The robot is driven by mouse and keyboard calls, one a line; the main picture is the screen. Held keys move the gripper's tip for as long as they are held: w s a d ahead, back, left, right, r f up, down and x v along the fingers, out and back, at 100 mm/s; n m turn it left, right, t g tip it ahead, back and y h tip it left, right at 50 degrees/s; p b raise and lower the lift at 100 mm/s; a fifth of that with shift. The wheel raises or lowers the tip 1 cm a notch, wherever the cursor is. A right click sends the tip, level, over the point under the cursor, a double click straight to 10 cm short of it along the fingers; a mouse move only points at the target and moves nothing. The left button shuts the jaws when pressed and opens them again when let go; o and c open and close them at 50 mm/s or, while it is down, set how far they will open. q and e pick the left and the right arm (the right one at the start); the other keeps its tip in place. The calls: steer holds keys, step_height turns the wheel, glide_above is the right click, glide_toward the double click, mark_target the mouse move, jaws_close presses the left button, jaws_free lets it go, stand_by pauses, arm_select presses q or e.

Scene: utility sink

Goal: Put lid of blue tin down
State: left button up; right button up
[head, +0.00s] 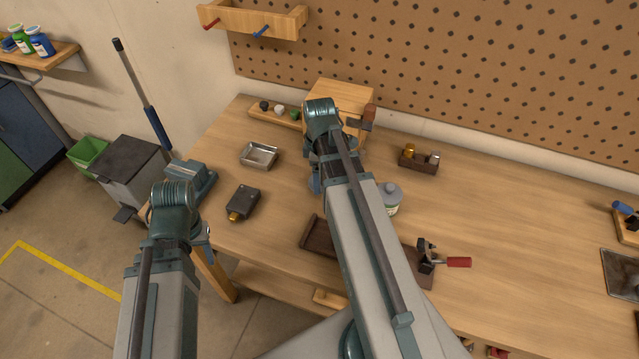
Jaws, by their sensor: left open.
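I cannot make out a blue tin or its lid in the head view; my arms cover part of the bench. My left gripper (206,231) shows only in small part beside my left arm, near the bench's left front edge. It is open, and I see nothing between its fingers. My right arm reaches over the middle of the bench. Its gripper is mostly hidden behind the arm, so its jaws cannot be read.
A grey bin (128,165) stands left. The bench's right middle is clear.

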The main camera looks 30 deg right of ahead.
step_height(320, 180, down, 2)
steer(key=shift+f+b, duration=0.15)
steer(key=shift+b, duration=0.55)
arm_select(q)
step_height(320, 180, down, 2)
steer(key=shift+f, duration=0.1)
arm_select(e)
steer(key=o, duration=1)
arm_select(q)
steer(key=shift+f, duration=0.1)
arm_select(e)
step_height(320, 180, up, 12)
steer(key=p, duration=1.2)
steer(key=shift+r, duration=0.2)
arm_select(q)
step_height(320, 180, up, 12)
steer(key=shift+r, duration=0.2)
